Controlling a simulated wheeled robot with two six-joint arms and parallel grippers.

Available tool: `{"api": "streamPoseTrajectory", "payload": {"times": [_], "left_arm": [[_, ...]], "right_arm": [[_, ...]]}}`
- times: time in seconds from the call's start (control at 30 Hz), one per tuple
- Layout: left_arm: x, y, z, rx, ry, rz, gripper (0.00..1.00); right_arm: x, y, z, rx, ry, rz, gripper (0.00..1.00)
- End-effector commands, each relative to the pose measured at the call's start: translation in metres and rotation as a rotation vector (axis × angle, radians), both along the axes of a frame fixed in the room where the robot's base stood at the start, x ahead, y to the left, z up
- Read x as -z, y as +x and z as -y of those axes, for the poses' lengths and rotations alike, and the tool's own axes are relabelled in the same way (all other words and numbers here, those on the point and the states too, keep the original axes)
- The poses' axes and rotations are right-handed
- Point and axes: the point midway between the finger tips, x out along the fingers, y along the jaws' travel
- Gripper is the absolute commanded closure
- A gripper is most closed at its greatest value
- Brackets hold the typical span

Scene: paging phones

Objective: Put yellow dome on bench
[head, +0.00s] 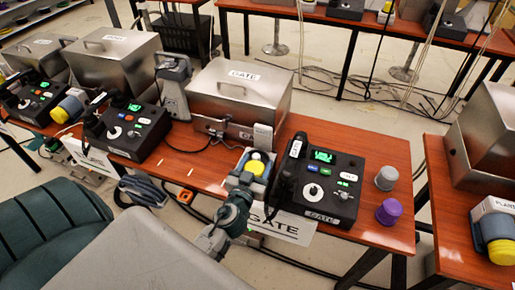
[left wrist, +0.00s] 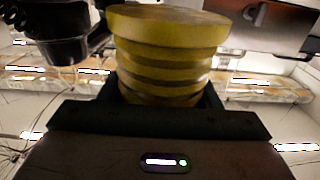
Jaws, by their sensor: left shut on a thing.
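My left gripper (head: 249,178) is shut on the yellow dome (head: 255,168) at the front edge of the wooden bench (head: 192,172), beside the black GATE phone console. In the left wrist view the yellow dome (left wrist: 168,55) is a stack of ribbed rings with a wider flat cap, and it stands between the jaws of my gripper (left wrist: 160,105). In the head view a small white knob shows just above the yellow dome. Whether the dome touches the bench cannot be told. My right gripper is not in view.
The GATE console (head: 318,180) stands just right of the gripper, with a grey dome (head: 386,178) and a purple dome (head: 389,212) to its right. A metal GATE box (head: 240,95) is behind. Another console (head: 128,132) is to the left. Bare bench lies between.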

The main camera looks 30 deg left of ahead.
Motion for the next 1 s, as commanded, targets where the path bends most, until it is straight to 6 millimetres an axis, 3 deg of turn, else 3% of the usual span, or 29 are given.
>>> {"api": "streamPoseTrajectory", "payload": {"times": [0.2,0.4,0.67,0.8,1.0], "left_arm": [[0.000,0.053,-0.031,-0.001,0.005,0.001,0.71],[0.006,0.082,-0.049,0.000,0.001,0.001,0.71],[0.008,0.105,-0.063,-0.001,0.002,0.000,0.71],[0.033,0.103,-0.061,0.000,0.001,-0.002,0.71],[0.042,0.103,-0.061,0.000,0.000,0.001,0.71]], "right_arm": [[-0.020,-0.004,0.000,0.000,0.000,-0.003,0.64],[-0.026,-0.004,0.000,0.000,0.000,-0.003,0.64],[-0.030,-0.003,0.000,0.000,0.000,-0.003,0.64],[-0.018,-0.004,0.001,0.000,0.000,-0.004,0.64],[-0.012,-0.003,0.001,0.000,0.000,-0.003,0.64]]}}
